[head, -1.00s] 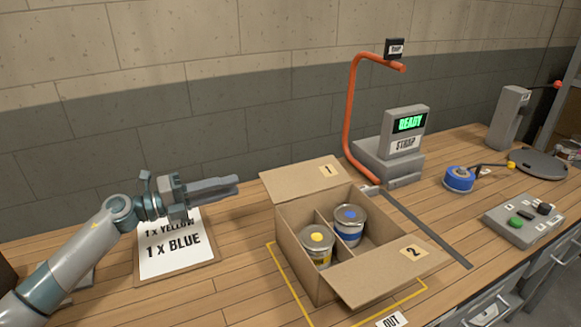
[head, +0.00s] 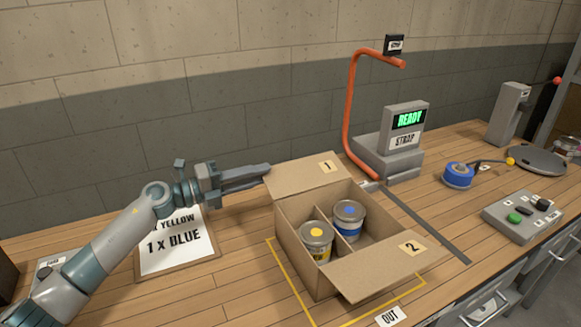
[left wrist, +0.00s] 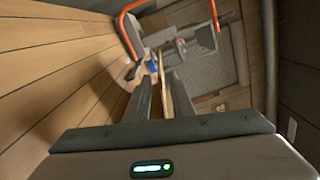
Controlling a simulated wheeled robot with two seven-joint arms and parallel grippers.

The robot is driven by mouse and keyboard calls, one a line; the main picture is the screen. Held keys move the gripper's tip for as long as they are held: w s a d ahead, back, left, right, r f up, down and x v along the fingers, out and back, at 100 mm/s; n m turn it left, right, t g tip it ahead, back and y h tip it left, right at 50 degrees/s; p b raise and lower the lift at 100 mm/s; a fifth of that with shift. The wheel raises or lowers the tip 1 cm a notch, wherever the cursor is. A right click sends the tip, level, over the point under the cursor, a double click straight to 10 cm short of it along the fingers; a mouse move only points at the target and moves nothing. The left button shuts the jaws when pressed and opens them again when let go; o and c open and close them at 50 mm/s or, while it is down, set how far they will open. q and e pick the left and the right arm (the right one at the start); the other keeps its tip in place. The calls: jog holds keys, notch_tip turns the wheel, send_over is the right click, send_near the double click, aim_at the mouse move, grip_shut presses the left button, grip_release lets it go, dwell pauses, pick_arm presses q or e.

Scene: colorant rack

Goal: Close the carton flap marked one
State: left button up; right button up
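An open cardboard carton (head: 297,262) stands on the bench with a yellow-marked can (head: 316,238) and a blue-marked can (head: 348,220) inside, split by a divider. Flap one (head: 304,178) stands up and leans outward along the back left side. Flap two (head: 385,268) is folded out at the front right. My left gripper (head: 268,170) is at the outer left edge of flap one, fingertips touching or very close. In the left wrist view its fingers (left wrist: 161,92) are apart, with a thin tan edge, likely flap one, between them. My right gripper is not in view.
An order sheet (head: 172,245) on a board lies left of the carton. Behind are an orange arch (head: 352,110) and a strap machine (head: 403,140) reading READY. A button box (head: 521,218) and blue reel (head: 458,175) are to the right.

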aim_at(290, 166)
pick_arm(q)
jog(key=b+x, duration=0.1)
jog(key=x, duration=0.8)
jog(key=shift+d+b, duration=0.1)
jog(key=shift+b, duration=0.2)
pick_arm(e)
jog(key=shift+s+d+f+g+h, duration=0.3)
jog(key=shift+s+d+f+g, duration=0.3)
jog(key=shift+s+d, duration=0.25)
pick_arm(q)
jog(key=shift+c, duration=0.4)
grip_shut()
